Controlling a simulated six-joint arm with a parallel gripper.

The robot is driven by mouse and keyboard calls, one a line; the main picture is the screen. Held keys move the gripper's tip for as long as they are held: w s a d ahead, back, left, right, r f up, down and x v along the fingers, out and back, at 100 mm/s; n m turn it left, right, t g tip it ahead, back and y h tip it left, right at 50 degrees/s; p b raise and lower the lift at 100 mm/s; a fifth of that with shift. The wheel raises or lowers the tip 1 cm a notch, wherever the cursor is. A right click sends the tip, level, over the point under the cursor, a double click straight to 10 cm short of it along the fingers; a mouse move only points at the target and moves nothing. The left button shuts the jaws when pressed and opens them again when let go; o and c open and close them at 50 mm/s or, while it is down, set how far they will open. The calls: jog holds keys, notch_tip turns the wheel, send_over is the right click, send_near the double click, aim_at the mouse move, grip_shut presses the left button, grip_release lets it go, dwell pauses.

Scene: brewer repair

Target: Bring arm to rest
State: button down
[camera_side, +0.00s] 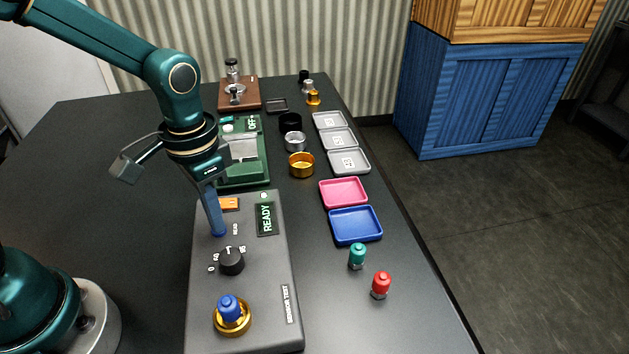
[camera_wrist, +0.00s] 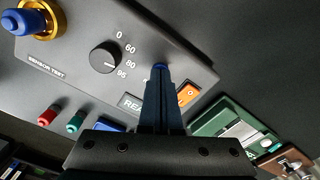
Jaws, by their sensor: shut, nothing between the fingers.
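My gripper (camera_side: 219,232) is shut and empty, pointing down over the grey sensor test box (camera_side: 267,330), between the orange rocker switch (camera_side: 229,204) and the black dial (camera_side: 232,261). I cannot tell whether its tips touch the box. In the wrist view the gripper (camera_wrist: 161,68) shows as two dark fingers pressed together with blue tips, partly covering the READY display. That green-lit READY display (camera_side: 266,218) is readable in the side view. A blue-topped sensor (camera_side: 228,307) stands upright in the gold socket (camera_side: 234,328) at the box's near end.
Green (camera_side: 357,256) and red (camera_side: 381,284) sensors stand right of the box, by blue (camera_side: 356,239) and pink (camera_side: 344,205) trays. Grey trays (camera_side: 349,173) and rings (camera_side: 301,171) lie beyond. A green device (camera_side: 254,180) reading OFF stands behind the box. The table's left side is clear.

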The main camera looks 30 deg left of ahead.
jog(key=shift+f, duration=0.2)
dwell(0.3)
jog(key=shift+r, duration=2.2)
jog(key=shift+r, duration=0.1)
jog(key=shift+r, duration=2.9)
